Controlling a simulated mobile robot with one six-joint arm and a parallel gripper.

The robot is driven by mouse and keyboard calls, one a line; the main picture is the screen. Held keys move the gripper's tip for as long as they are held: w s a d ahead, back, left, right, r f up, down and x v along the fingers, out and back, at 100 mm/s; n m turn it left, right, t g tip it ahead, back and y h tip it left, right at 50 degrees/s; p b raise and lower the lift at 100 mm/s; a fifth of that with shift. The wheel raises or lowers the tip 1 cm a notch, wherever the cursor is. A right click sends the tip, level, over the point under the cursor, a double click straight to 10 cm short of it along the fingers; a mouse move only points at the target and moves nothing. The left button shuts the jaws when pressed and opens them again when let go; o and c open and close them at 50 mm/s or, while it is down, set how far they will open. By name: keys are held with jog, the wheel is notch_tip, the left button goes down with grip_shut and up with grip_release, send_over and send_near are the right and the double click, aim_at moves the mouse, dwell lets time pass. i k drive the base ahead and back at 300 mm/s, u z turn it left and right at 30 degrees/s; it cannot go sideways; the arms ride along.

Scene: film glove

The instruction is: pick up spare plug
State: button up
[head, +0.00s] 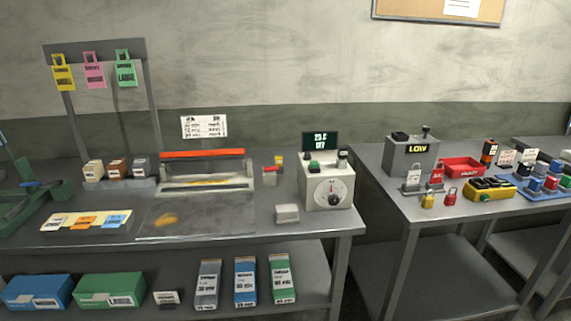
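I cannot single out the spare plug with certainty. Several small red, blue and grey cylindrical pieces stand in a blue tray (548,194) at the far right of the right bench (405,212). They are too small to tell if one is a plug. My gripper is not in view.
The right bench also holds a grey box marked LOW (412,155), a red tray (462,167), padlocks (451,196) and a yellow case (490,189). The left bench holds a sealer (205,170) and a dial box (327,186). A gap separates the benches.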

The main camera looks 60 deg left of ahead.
aim_at(278, 159)
jog(key=i, duration=3.15)
jog(key=z, duration=0.65)
jog(key=k, duration=0.2)
jog(key=u, duration=2.9)
